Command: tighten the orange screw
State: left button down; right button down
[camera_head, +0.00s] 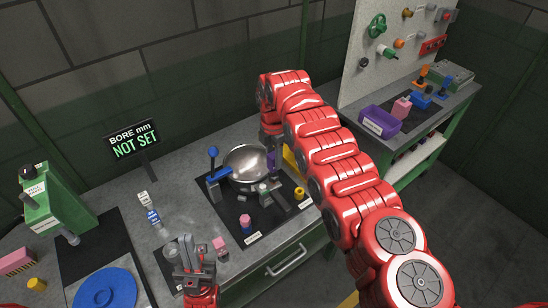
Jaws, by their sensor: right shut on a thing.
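I cannot tell for certain which part is the orange screw. A small orange round piece (398,43) shows on the white pegboard. A shiny metal pot (246,162) sits in a fixture with a blue lever (213,160) on the main bench. My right gripper (271,147) is at the pot's right side, pointing down, shut on what looks like a small purple piece (271,161). The arm hides part of this area. My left gripper (187,252) is low in the view, near the bench's front, left of the pot; its finger gap is unclear.
A sign (134,143) reads "BORE mm NOT SET". A green press (48,200) and a blue disc (105,289) are at left. A pink-topped piece (246,222) and a yellow knob (299,193) are near the pot. A purple bin (382,121) is on the side bench.

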jog(key=shift+f+b, duration=0.85)
jog(key=shift+f, duration=0.05)
